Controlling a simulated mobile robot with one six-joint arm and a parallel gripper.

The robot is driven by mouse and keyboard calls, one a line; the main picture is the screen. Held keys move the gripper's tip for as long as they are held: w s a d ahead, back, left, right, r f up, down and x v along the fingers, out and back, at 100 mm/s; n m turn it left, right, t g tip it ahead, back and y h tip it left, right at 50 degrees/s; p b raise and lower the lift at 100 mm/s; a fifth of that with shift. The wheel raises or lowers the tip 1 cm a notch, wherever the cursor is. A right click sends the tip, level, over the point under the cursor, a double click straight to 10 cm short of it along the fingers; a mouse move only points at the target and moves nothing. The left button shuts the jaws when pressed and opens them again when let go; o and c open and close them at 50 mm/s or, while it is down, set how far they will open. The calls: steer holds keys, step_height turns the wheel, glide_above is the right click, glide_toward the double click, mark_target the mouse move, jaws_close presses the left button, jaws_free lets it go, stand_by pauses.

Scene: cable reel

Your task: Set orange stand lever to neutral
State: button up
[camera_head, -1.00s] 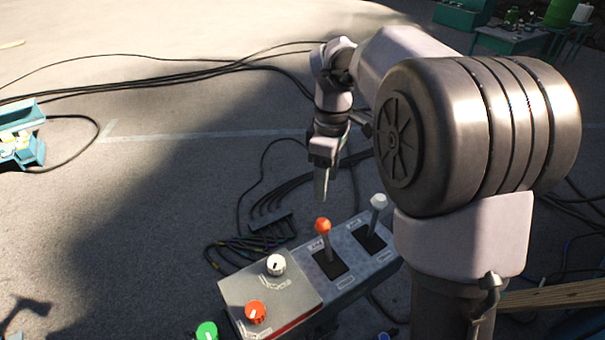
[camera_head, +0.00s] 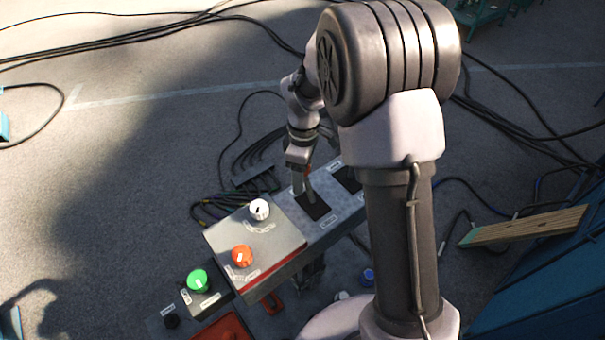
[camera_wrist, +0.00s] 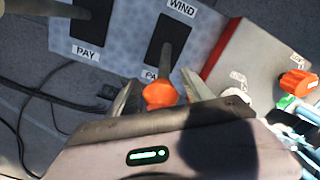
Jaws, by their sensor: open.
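The lever with the orange knob (camera_wrist: 160,95) rises from a black slot (camera_wrist: 172,38) marked WIND at one end and a partly covered label at the other. In the wrist view the knob sits between the two open fingers of my gripper (camera_wrist: 162,88). I cannot tell whether either finger touches it. In the head view my gripper (camera_head: 302,183) is over the same slot (camera_head: 313,208) and hides most of the lever. The lever's exact tilt is hard to judge.
A second slot (camera_wrist: 90,24) with a pale lever is beside it, partly cut off. The raised box carries a white dial (camera_head: 259,209) and an orange dial (camera_head: 242,256). A green knob (camera_head: 197,281) is nearer. Cables (camera_head: 250,150) lie on the floor behind.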

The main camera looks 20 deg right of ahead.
jaws_close()
